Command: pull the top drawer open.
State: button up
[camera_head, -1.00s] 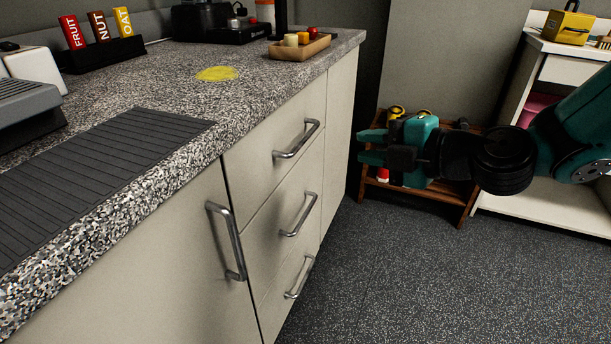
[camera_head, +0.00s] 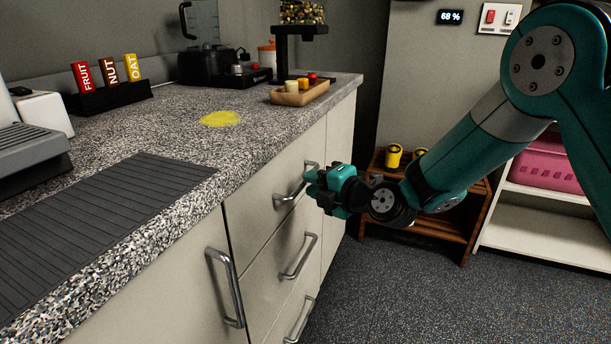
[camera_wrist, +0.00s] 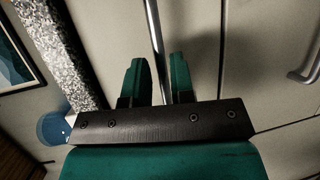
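The top drawer (camera_head: 255,200) has a pale front just under the counter and appears closed. Its metal bar handle (camera_head: 283,198) is partly hidden behind my gripper (camera_head: 310,187). In the wrist view the handle (camera_wrist: 153,30) runs as an upright bar between the two green fingers of my gripper (camera_wrist: 158,75). The fingers are open, with a gap visible on both sides of the bar. I cannot tell how deep the bar sits between them.
The speckled counter edge (camera_head: 190,195) lies above the drawers. The middle drawer handle (camera_head: 299,258) is below, and also shows in the wrist view (camera_wrist: 306,70). A cupboard handle (camera_head: 226,288) is at left. A wooden shelf (camera_head: 440,222) stands behind my arm. The floor (camera_head: 430,300) is clear.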

jog(key=shift+x, duration=1.5)
jog(key=shift+c, duration=0.5)
grip_shut()
jog(key=shift+f, duration=0.1)
